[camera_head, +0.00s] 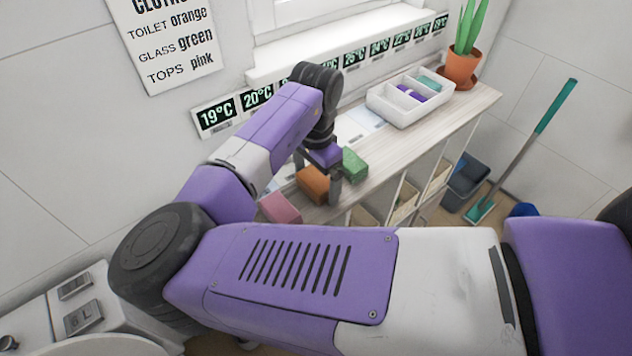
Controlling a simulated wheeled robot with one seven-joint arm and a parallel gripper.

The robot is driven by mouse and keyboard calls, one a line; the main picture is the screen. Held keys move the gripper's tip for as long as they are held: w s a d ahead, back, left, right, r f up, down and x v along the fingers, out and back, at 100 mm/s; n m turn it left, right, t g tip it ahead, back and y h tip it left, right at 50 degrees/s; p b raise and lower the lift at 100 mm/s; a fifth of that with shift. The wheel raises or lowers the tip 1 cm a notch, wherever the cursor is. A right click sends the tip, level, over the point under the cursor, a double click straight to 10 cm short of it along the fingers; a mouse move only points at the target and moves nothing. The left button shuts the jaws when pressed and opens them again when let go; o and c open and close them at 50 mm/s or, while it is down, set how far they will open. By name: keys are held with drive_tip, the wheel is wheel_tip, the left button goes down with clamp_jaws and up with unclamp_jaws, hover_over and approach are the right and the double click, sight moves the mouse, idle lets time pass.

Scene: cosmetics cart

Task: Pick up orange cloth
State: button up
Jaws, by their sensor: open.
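The orange cloth (312,184) is a folded block on the wooden shelf top, between a pink cloth (280,208) and a green cloth (355,165). My gripper (318,180) is open and points down at the orange cloth. One dark finger shows in front of the cloth's right end and the other near its far left side. I cannot tell whether the fingers touch it. My arm's wrist hides part of the area behind the cloth.
A white divided tray (410,98) with purple and teal items stands at the back right of the shelf top (400,150). A potted plant (462,68) stands beyond it. Temperature cards line the wall. A broom (535,140) and a grey bin (464,182) are at the right.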

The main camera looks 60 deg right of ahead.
sight(316, 178)
drive_tip(key=shift+c, duration=0.2)
drive_tip(key=c, duration=1.2)
drive_tip(key=shift+c, duration=0.2)
drive_tip(key=shift+r, duration=0.1)
wheel_tip(316, 178, up, 20)
drive_tip(key=shift+b, duration=0.3)
